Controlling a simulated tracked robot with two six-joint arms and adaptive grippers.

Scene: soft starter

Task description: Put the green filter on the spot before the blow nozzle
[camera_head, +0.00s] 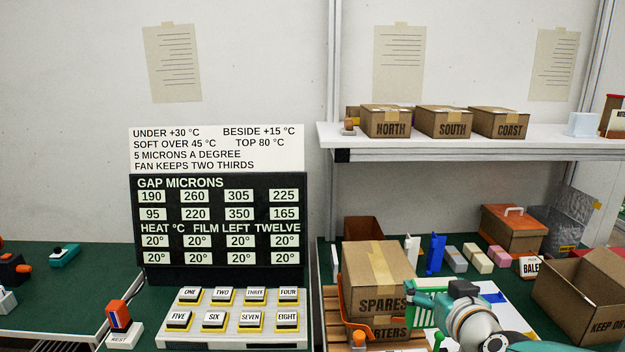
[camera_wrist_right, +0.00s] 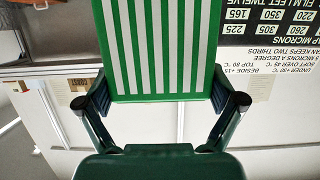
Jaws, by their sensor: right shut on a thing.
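The green filter (camera_wrist_right: 166,48), a green frame with white stripes, fills the top middle of the right wrist view. My right gripper (camera_wrist_right: 160,100) is shut on it, one finger on each side. In the head view the filter (camera_head: 421,312) shows as a small green slatted piece in front of the SPARES box, beside my right gripper (camera_head: 430,292). I cannot clearly make out the blow nozzle or the spot before it. My left gripper is not in view.
The SPARES box (camera_head: 366,270) stands just left of my right gripper. An open carton (camera_head: 575,310) is at the right. Blue, white and pink pieces stand behind. A numbered button panel (camera_head: 235,322) and a black display board (camera_head: 220,275) are to the left.

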